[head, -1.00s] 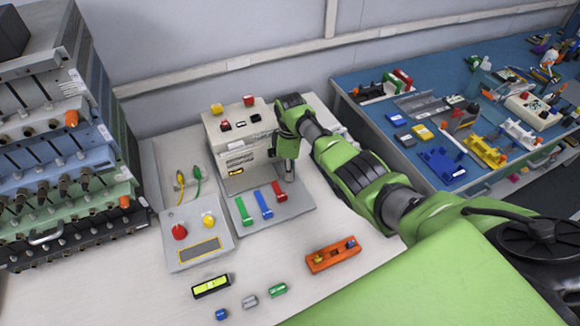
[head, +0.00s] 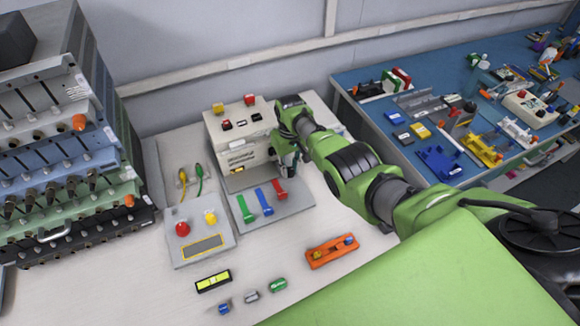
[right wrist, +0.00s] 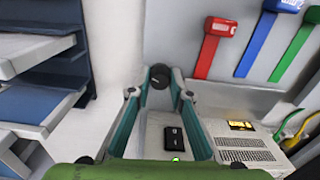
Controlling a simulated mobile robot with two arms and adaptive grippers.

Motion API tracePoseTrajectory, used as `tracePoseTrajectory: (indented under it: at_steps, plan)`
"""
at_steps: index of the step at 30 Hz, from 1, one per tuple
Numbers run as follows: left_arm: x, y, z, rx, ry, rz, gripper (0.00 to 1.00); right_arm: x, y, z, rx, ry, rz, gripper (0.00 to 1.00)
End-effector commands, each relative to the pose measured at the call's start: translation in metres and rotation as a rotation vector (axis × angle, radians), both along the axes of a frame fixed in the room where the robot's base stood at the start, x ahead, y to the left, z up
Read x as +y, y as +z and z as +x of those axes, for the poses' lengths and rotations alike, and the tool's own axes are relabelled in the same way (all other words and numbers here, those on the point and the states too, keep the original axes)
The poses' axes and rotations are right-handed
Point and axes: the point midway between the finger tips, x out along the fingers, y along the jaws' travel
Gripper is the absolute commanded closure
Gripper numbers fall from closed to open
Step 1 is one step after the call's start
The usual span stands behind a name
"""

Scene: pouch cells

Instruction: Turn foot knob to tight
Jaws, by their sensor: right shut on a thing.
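In the right wrist view, a round black knob (right wrist: 160,76) sits between the tips of my right gripper (right wrist: 160,92), whose teal fingers are shut on it. It is at the edge of the grey plate with the levers. In the head view my right gripper (head: 289,164) reaches down beside the red lever (head: 279,190), at the right side of the plate (head: 290,208). The knob cannot be made out there, and its marking cannot be read. My left gripper is not in view.
The beige machine (head: 232,150) stands behind the plate. Blue (head: 263,201) and green (head: 243,207) levers are left of the red one. A control box (head: 198,248) with red and yellow buttons lies further left. An orange holder (head: 331,252) and a yellow level (head: 213,282) lie in front.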

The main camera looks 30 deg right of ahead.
Motion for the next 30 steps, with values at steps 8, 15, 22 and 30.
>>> tracePoseTrajectory:
  at_steps: [8, 15, 22, 30]
  plan:
    - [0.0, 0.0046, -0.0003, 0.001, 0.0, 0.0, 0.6, 0.0012, 0.0013, 0.0008, -0.001, -0.261, 0.002, 1.0]
    - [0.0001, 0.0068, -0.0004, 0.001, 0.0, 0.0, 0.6, 0.0008, 0.0013, 0.001, -0.001, -0.489, 0.002, 1.0]
    - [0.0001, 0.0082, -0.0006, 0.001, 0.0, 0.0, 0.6, 0.0006, 0.001, 0.001, -0.002, -0.695, 0.002, 1.0]
    - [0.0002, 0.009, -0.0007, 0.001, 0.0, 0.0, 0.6, 0.0007, 0.0009, 0.0011, -0.002, -0.878, 0.002, 1.0]
